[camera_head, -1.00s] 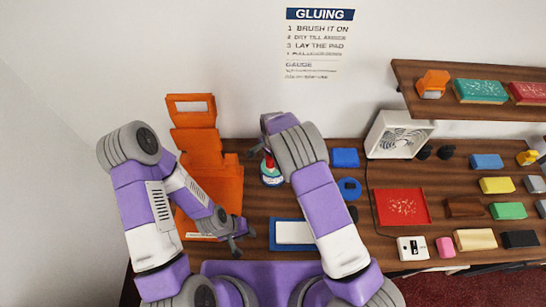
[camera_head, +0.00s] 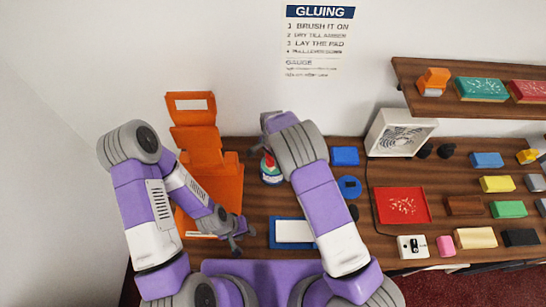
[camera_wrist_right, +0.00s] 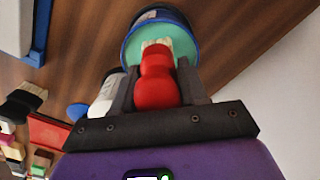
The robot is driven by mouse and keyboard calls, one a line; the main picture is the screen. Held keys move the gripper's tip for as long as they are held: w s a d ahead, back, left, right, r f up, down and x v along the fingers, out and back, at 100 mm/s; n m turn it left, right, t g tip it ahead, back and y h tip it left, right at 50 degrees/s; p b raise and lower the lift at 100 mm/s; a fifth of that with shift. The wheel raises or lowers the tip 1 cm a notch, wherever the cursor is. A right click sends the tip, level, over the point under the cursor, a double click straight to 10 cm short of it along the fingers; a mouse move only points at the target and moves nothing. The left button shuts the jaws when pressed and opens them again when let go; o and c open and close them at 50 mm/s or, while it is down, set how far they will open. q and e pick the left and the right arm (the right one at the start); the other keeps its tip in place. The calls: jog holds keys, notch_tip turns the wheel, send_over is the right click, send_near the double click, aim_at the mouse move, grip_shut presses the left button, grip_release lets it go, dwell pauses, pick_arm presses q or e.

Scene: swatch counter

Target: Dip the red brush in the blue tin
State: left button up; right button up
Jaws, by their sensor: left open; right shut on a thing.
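The blue tin (camera_head: 271,178) stands on the counter right of the orange press, partly hidden by my right arm. In the right wrist view the tin (camera_wrist_right: 127,48) shows a blue rim and a teal inside. My right gripper (camera_wrist_right: 157,72) is shut on the red brush (camera_wrist_right: 156,88), whose pale bristles point at the tin's mouth. The bristles overlap the teal inside; I cannot tell whether they touch it. In the head view the red brush (camera_head: 268,161) shows just above the tin. My left gripper (camera_head: 238,240) is open and empty near the counter's front edge.
An orange press (camera_head: 212,180) stands behind my left arm. A blue tray with a white pad (camera_head: 294,232) lies in front of the tin. A red tray (camera_head: 401,206), a white fan (camera_head: 398,134) and several coloured blocks are to the right. A shelf hangs at upper right.

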pick_arm(q)
jog(key=shift+f+b, duration=0.45)
pick_arm(e)
jog(key=shift+s+f, duration=0.1)
jog(key=shift+f, duration=0.35)
dwell(1.1)
jog(key=shift+r, duration=0.1)
pick_arm(q)
jog(key=shift+r+p, duration=1.95)
jog(key=shift+p, duration=0.05)
pick_arm(e)
jog(key=shift+r, duration=3.5)
